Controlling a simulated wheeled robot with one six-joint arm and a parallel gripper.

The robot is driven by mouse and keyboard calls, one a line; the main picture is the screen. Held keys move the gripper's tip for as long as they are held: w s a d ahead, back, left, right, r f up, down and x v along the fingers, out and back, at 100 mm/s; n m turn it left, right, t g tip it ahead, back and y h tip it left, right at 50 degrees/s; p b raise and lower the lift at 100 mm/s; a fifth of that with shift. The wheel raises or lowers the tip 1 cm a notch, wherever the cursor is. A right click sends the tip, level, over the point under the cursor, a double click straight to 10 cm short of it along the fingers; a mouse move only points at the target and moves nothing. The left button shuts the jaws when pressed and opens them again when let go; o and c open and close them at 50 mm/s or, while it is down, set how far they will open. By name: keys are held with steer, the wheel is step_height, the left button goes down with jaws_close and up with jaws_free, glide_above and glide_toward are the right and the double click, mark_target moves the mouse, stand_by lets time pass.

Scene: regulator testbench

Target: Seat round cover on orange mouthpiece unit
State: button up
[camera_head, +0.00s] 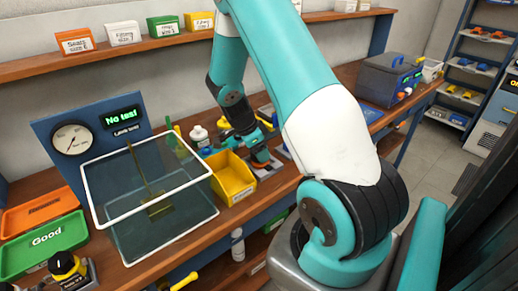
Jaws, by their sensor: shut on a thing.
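My gripper (260,150) is small and far off in the head view, pointing down over the bench just behind and right of the yellow bin. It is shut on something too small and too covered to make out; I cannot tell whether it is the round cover. A small orange-red thing (263,162) shows right below the fingers, on or near a bluish base. It may be the orange mouthpiece unit, but its shape is not clear. I cannot tell whether the gripper's load touches it.
A yellow bin (233,179) stands close to the gripper's left. A clear water tank (160,235), a blue gauge panel (48,128), an orange tray (40,211) and a green "Good" tray (45,246) fill the left. A grey machine (388,80) stands at the bench's far right.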

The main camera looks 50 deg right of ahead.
steer(key=shift+f, duration=0.4)
steer(key=o, duration=1.1)
steer(key=shift+r, duration=0.1)
steer(key=shift+r+p, duration=2.5)
steer(key=shift+r, duration=1.5)
